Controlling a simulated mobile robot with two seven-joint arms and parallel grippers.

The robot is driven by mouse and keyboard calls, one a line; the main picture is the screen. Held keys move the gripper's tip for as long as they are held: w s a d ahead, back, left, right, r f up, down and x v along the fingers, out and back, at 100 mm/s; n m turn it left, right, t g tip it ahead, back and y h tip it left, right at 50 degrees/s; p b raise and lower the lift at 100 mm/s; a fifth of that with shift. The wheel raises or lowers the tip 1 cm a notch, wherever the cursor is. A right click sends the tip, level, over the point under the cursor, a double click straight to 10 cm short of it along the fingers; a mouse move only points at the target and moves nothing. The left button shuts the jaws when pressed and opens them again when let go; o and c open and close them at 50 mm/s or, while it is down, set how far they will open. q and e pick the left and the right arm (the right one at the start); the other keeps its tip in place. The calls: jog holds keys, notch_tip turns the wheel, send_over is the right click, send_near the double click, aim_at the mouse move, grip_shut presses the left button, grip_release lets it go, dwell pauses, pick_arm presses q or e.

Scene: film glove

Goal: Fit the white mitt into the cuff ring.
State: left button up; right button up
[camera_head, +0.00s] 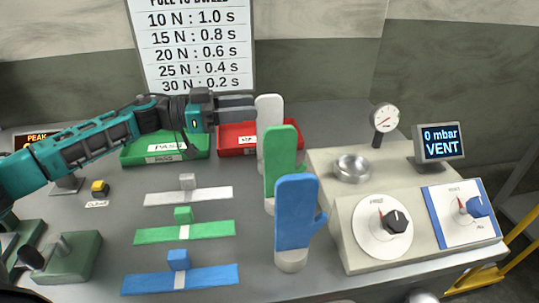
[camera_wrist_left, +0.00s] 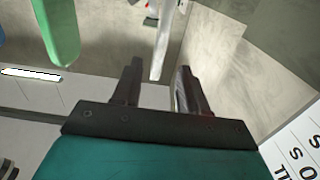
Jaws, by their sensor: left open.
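The white mitt (camera_head: 267,112) stands upright at the back of a row of three mitts, its lower part partly hidden by the green mitt (camera_head: 282,165). My left gripper (camera_head: 255,107) is open, with its fingertips at the upper left edge of the white mitt. In the left wrist view the white mitt (camera_wrist_left: 161,45) shows between the two open fingers (camera_wrist_left: 158,75), with a gap on each side. I cannot tell whether either finger touches it. The cuff ring appears to be the round silver fitting (camera_head: 352,167) on top of the beige machine. My right gripper is not in view.
The blue mitt (camera_head: 296,215) stands in front of the green one. The beige machine (camera_head: 355,205) with dials, gauge (camera_head: 384,118) and display (camera_head: 441,143) stands right. A green tray (camera_head: 165,155) and red tray (camera_head: 235,150) lie behind and below my left arm. Coloured strips lie left.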

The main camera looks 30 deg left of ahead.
aim_at(268, 109)
pick_arm(q)
jog(key=x, duration=0.5)
jog(key=shift+d+f+p, duration=0.3)
jog(key=shift+d, duration=0.05)
grip_shut()
dwell(0.3)
